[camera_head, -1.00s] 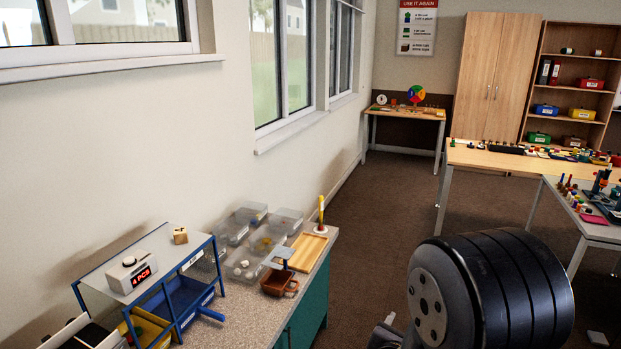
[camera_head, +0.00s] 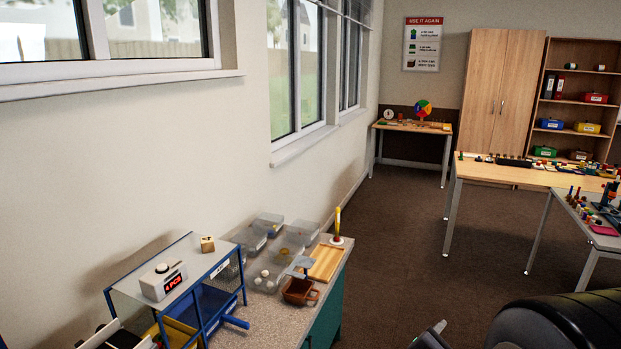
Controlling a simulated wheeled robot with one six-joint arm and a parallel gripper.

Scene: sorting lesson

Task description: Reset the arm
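A dark, rounded link of my arm (camera_head: 568,325) shows at the bottom right, cut off by the picture's edge. A small grey and black part (camera_head: 432,338), which looks like part of my arm, sticks up at the bottom edge to its left. My gripper's fingers cannot be made out in this view, so I cannot see whether it holds anything.
A speckled counter (camera_head: 262,333) along the left wall bears a blue-framed stand (camera_head: 243,283), clear bins (camera_head: 268,225), a brown container (camera_head: 299,291) and a wooden tray (camera_head: 326,263). Tables (camera_head: 500,172) stand at the right. Brown floor (camera_head: 410,250) between is clear.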

